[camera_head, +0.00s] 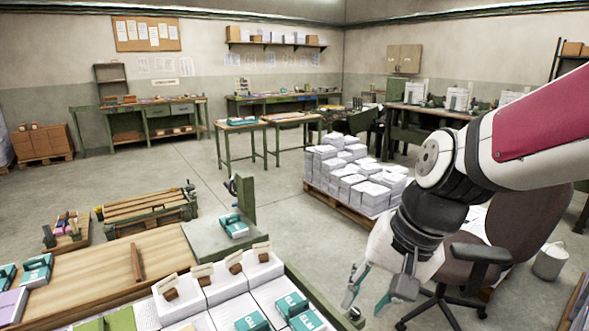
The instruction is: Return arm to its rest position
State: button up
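My arm (545,130) reaches in from the right edge, a red and white link leading to a dark wrist. My gripper (367,301) hangs at the lower right with its fingers pointing down. Its fingers are apart, and I see nothing held between them. It is above the floor, to the right of the near workbench (90,285) and in front of an office chair (470,255). The chair is partly hidden behind my wrist and gripper.
Paper stacks with teal and wooden items stand on the near bench. A pallet (340,207) of white paper stacks (350,178) stands behind my gripper. A grey bucket (550,261) stands at the right. Open floor (270,215) lies left of the pallet.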

jog(key=s+d+r+n+t+h, duration=0.2)
jog(key=s+d+r+n+t, duration=0.1)
jog(key=s+d+r, duration=0.3)
jog(key=shift+s+d+r+n+h, duration=0.15)
jog(key=shift+s+d+n+h, duration=0.55)
jog(key=shift+s, duration=1.7)
